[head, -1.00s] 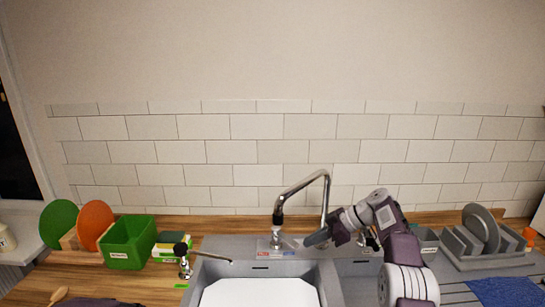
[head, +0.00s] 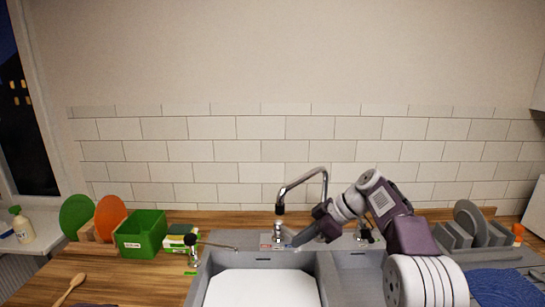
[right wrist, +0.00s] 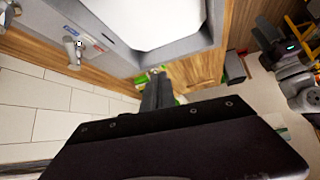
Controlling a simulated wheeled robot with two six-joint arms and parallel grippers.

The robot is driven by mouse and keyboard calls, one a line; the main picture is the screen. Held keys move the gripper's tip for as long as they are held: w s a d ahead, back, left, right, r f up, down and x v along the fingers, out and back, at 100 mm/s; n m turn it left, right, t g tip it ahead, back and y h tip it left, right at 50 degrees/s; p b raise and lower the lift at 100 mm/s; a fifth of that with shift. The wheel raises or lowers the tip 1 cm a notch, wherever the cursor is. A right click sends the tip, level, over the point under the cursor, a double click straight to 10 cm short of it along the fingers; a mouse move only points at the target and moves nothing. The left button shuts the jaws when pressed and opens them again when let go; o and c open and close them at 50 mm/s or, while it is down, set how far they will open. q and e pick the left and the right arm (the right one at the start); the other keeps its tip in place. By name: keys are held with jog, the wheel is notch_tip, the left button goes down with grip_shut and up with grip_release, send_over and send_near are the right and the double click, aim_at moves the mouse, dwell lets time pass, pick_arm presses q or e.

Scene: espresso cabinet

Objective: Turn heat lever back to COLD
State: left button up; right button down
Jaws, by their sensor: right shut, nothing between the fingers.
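The chrome sink tap (head: 325,185) stands behind the basin, with a small metal fitting (head: 279,230) at its base that looks like the heat lever. A label with red and blue marks (head: 266,246) is beside it. In the right wrist view the metal fitting (right wrist: 75,52) and the label (right wrist: 70,29) show at upper left; which way the lever points is unclear. My right gripper (head: 297,241) is shut and empty, just right of the fitting in the head view; contact cannot be told. Its dark fingers also show in the right wrist view (right wrist: 158,88). My left gripper is not in view.
The sink basin (head: 210,275) is in front of the tap. A soap dispenser (head: 192,248) is at its left, beside a green box (head: 140,235). A dish rack (head: 455,235) and blue cloth (head: 500,287) are at right. The tiled wall (head: 270,150) rises behind.

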jog(key=s+d+f+m+h, duration=0.4)
jog(key=s+f+m, duration=0.3)
jog(key=s+f, duration=0.3)
jog(key=s+d+f+m+g+h, duration=0.1)
jog(key=s+d+f+m+h, duration=0.3)
jog(key=s, duration=1.3)
notch_tip(320, 180, down, 6)
jog(key=d+m, duration=0.2)
jog(key=m, duration=0.2)
jog(key=shift+m, duration=0.3)
jog(key=shift+d+f, duration=0.1)
